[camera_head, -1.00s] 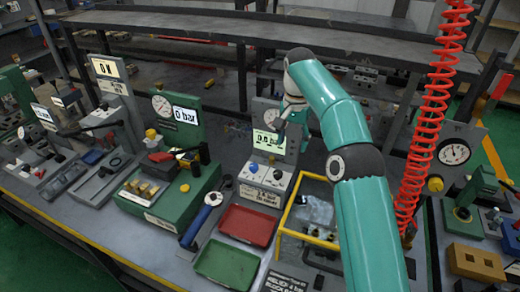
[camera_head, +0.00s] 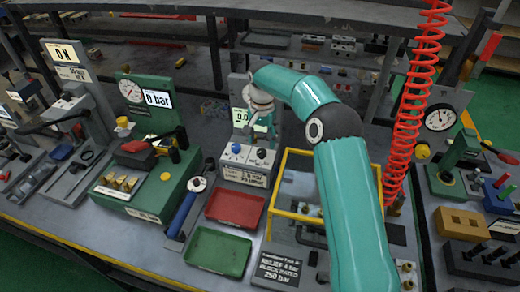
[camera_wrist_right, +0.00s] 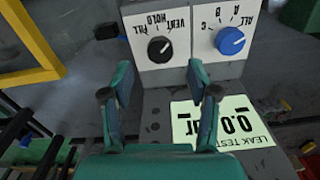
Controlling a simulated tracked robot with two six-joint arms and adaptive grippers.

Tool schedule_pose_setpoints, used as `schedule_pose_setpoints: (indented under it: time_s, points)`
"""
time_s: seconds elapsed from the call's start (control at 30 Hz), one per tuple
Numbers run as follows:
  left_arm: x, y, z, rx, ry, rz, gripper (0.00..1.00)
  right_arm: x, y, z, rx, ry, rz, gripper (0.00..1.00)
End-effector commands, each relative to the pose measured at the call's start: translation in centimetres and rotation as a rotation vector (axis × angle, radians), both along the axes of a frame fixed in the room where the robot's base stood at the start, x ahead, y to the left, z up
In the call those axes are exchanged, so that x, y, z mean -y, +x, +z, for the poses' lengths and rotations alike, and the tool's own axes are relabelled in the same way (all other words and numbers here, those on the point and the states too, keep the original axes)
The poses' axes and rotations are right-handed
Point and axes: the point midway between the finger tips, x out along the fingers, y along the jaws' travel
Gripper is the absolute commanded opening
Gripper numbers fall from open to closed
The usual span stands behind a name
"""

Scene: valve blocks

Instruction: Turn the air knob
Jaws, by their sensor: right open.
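The leak test box (camera_head: 246,172) stands on the bench with a blue knob (camera_head: 236,148) and a black knob (camera_head: 261,153) on its face. In the right wrist view, which shows the labels upside down, the black knob (camera_wrist_right: 159,49) is marked FILL, VENT and HOLD. The blue knob (camera_wrist_right: 230,41) there is marked A, B, C and ALL. My right gripper (camera_head: 262,133) is open and empty above the box. In the wrist view its fingertips (camera_wrist_right: 160,75) are spread to either side of the black knob's line, apart from it. My left gripper is out of view.
A lit display (camera_wrist_right: 213,122) reading 0.0 stands behind the knobs. A yellow frame (camera_head: 269,208) is right of the box. A red tray (camera_head: 236,208) and a green tray (camera_head: 218,251) lie in front. A green gauge block (camera_head: 150,200) is to the left.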

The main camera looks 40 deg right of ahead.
Motion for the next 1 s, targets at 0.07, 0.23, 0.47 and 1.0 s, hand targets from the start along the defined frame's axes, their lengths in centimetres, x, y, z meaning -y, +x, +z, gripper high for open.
schedule_pose_setpoints:
  time_s: [0.07, 0.23, 0.47, 1.0]
  points:
    - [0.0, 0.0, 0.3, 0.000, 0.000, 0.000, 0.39, 0.0, -0.1, -1.4, -0.005, 0.002, -0.001, 0.60]
    - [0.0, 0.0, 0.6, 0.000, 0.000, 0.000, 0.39, 0.0, -0.1, -3.5, -0.004, 0.001, -0.001, 0.60]
    - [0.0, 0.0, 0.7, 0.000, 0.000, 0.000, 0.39, 0.0, 0.0, -4.4, -0.001, -0.001, -0.001, 0.60]
    - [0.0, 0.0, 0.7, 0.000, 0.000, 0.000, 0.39, -0.1, 0.0, -4.4, -0.001, -0.001, 0.001, 0.03]
